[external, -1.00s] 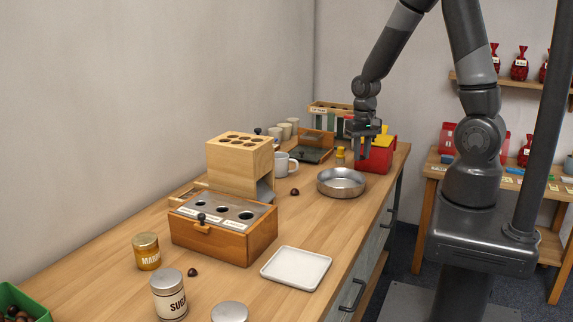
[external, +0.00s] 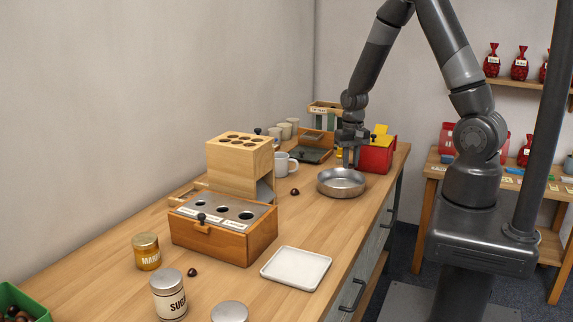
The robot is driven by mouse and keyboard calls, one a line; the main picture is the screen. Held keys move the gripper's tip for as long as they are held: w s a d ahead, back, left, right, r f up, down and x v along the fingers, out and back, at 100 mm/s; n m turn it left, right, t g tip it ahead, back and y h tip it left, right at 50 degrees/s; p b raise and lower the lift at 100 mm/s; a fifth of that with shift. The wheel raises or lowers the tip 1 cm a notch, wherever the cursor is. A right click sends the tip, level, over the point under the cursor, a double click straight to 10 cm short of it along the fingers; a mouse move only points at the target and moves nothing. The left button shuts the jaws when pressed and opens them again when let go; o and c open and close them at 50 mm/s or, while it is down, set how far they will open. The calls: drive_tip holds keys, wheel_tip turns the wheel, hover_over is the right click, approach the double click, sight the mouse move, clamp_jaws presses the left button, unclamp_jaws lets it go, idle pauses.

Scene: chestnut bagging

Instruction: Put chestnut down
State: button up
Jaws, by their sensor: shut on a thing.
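My gripper (external: 350,162) points down just above the far rim of a round metal pan (external: 341,193) on the wooden bench. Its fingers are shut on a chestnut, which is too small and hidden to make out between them. One loose dark chestnut (external: 295,192) lies on the bench left of the pan. Another chestnut (external: 192,272) lies near the front, beside the jars. More chestnuts (external: 14,311) are in a green crate (external: 38,303) at the bottom left corner.
A red box (external: 376,160) stands right behind the pan, close to my gripper. A white mug (external: 284,165) and a wooden block with holes (external: 240,150) stand to the left. A wooden box with a holed metal top (external: 222,247) and an empty white tray (external: 297,268) are nearer.

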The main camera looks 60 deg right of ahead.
sight(343, 185)
drive_tip(key=shift+w+a+f, duration=0.75)
drive_tip(key=shift+w+a, duration=0.1)
drive_tip(key=shift+f, duration=1.95)
drive_tip(key=shift+f, duration=0.15)
drive_tip(key=o, duration=0.9)
drive_tip(key=shift+o, duration=0.2)
